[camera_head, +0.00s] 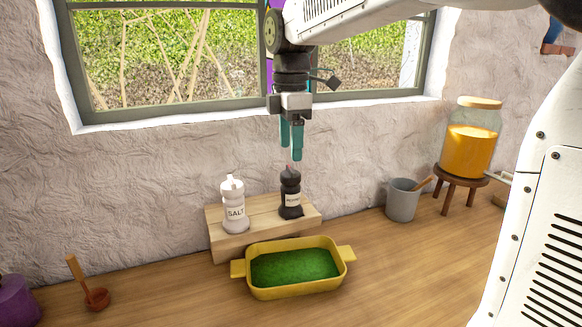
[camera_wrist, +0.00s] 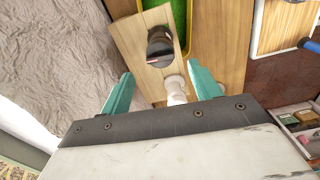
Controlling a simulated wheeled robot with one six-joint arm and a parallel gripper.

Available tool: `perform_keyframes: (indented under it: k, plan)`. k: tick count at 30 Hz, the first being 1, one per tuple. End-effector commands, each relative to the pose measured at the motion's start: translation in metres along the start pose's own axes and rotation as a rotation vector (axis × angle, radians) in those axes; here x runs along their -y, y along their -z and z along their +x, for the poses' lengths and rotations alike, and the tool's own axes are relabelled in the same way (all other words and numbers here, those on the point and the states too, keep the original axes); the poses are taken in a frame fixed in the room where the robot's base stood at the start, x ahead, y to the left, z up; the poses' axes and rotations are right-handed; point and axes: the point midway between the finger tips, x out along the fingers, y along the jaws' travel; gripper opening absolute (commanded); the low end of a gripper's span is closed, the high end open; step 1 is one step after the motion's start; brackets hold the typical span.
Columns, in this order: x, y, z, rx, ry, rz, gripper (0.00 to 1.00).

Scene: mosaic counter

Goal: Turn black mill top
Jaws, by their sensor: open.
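The black mill (camera_head: 290,195) stands upright on the right part of a small wooden stand, with a pale label on its front. In the wrist view the black mill (camera_wrist: 160,47) shows from above, beyond the fingertips and roughly between their lines. The white salt mill (camera_head: 234,205) stands to its left on the same stand; it also shows in the wrist view (camera_wrist: 175,90). My gripper (camera_head: 296,157) points down above the black mill, with its teal fingers apart and empty. In the wrist view the fingers (camera_wrist: 161,80) are wide apart. The fingertips appear just above the mill's top; the exact gap is unclear.
The wooden stand (camera_head: 222,243) is against the rough wall. A yellow dish (camera_head: 300,292) with green contents sits in front. A grey pot (camera_head: 401,205) and an orange-filled jar (camera_head: 471,146) on a stool are to the right.

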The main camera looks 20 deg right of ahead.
Motion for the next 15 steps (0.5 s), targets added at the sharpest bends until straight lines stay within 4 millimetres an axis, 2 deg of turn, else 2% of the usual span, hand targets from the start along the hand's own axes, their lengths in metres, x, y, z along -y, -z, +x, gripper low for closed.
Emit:
perform_keyframes:
  k: [3,9,15]
  plan:
    - [0.001,0.0,0.021,0.0,0.004,0.001,0.63]
    - [0.001,0.0,0.05,0.0,0.004,0.003,0.63]
    - [0.0,0.0,0.06,0.0,0.001,0.003,0.63]
